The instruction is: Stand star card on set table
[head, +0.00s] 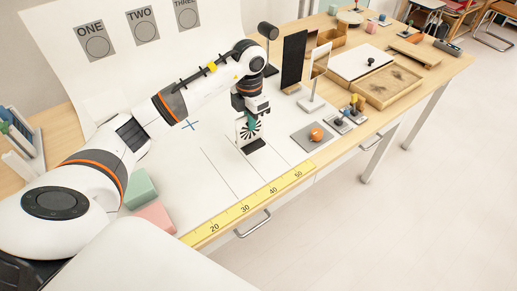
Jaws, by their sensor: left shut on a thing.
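The star card (247,131) is a small white card with a black radiating star pattern and a dark base (255,145). It is upright over the white surface of the set table (205,160), behind the yellow ruler. My left gripper (250,114) comes down from above and is shut on the card's top part, pointing downward. The fingers hide some of the card's upper edge. I cannot tell whether the base touches the surface or hangs just above it. My right gripper is not in view.
A grey mat (302,140) with an orange ball (317,134) lies to the right. A black panel (293,60) and a framed stand (314,85) rise behind it. Green (142,188) and pink (157,217) blocks sit at left. A yellow ruler (260,197) lines the front edge.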

